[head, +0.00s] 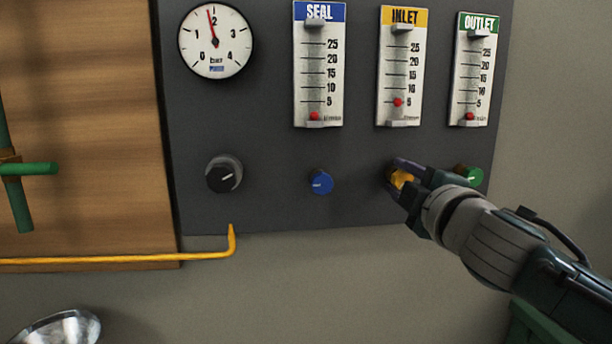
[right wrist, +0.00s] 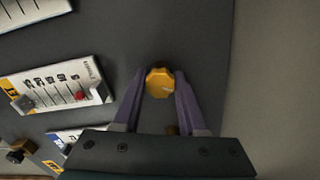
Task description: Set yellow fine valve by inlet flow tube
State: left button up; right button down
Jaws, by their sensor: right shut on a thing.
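The yellow fine valve (head: 402,178) is a small knob low on the dark panel, below the inlet flow tube (head: 402,68). My right gripper (head: 399,182) is shut on this knob, one finger on each side. In the right wrist view the yellow knob (right wrist: 159,82) sits between the fingertips (right wrist: 160,84) and shows a pale pointer mark. The inlet tube has a yellow INLET label, and its red float (head: 397,102) is level with about the 5 mark. My left gripper is in neither view.
A green knob (head: 468,174) is close beside the right gripper. A blue knob (head: 321,182) and a black knob (head: 223,174) are further left. The seal tube (head: 319,65) and outlet tube (head: 474,70) have floats at the bottom. The gauge (head: 215,40) needle points just left of 2.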

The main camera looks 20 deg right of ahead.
jog(key=shift+c, duration=2.3)
grip_release()
jog(key=v, duration=1)
jog(key=shift+d, duration=0.1)
